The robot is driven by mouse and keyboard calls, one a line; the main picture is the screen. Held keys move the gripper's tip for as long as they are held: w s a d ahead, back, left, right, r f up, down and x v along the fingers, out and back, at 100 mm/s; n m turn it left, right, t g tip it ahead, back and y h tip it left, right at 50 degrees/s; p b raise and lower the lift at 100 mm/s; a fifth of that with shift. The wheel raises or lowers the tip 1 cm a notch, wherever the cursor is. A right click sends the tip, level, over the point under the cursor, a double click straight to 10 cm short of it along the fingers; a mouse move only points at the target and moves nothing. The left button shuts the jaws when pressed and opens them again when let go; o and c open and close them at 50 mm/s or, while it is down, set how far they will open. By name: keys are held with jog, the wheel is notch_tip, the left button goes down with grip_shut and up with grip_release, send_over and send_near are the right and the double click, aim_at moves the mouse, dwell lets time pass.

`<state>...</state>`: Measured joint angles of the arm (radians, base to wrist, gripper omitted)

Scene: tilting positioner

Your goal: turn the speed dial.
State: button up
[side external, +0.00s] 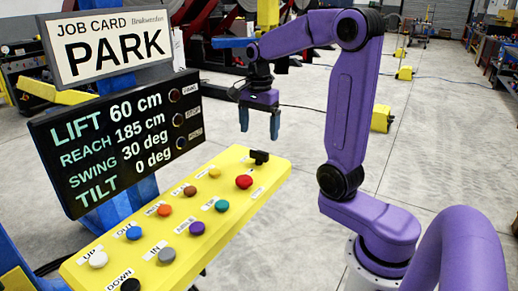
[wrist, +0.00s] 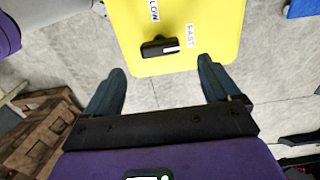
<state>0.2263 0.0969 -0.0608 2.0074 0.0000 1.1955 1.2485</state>
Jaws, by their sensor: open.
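The speed dial (side external: 259,157) is a small black knob at the far end of the yellow control panel (side external: 215,232). In the wrist view the dial (wrist: 158,47) is a black bar lying crosswise, with a white mark at its right end, near the FAST label (wrist: 190,36); a partly cut-off label ending in LOW (wrist: 153,10) is above it. My gripper (side external: 259,128) points down above the panel's dial end, apart from the dial. In the wrist view my gripper (wrist: 162,76) is open and empty, its fingers on either side below the dial.
Coloured buttons, including a red one (side external: 244,181), line the panel. A black display (side external: 125,140) reads lift 60 cm, reach 185 cm, swing 30 deg, tilt 0 deg. A job card (side external: 110,48) above reads PARK. Space above the dial looks clear.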

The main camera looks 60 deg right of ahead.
aim_at(259, 151)
notch_tip(259, 151, down, 7)
jog(key=shift+r, duration=0.1)
jog(key=shift+c, duration=0.3)
jog(key=c, duration=1)
